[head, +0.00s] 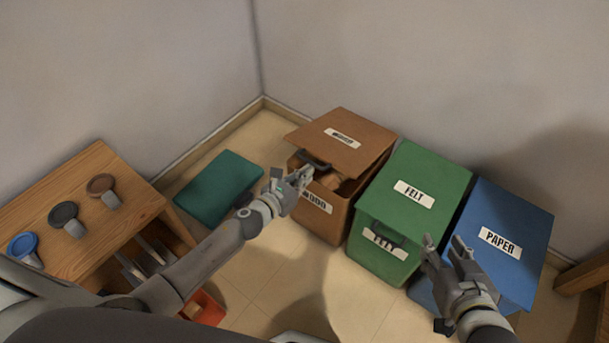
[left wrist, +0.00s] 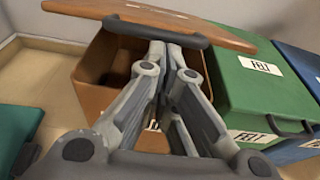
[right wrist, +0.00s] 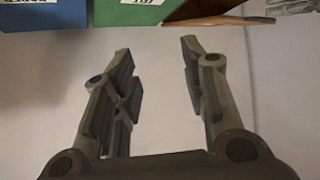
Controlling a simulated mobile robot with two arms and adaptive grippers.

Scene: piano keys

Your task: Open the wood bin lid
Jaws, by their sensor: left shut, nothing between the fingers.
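The brown wood bin (head: 331,222) stands left of the other bins. Its lid (head: 350,138) is tilted partly up, with a gap at the front showing light brown pieces inside. In the left wrist view, the lid (left wrist: 190,22) has a dark handle (left wrist: 120,27) on its front edge. My left gripper (head: 304,176) is shut and empty at the front opening, its fingertips at or just under the handle; I cannot tell whether they touch it. My right gripper (head: 446,246) is open and empty, in front of the green and blue bins.
A closed green felt bin (head: 446,186) and a closed blue paper bin (head: 530,220) stand to the right. A wooden table (head: 97,165) with several round-topped objects is at left. A teal mat (head: 215,180) lies on the floor by the wall.

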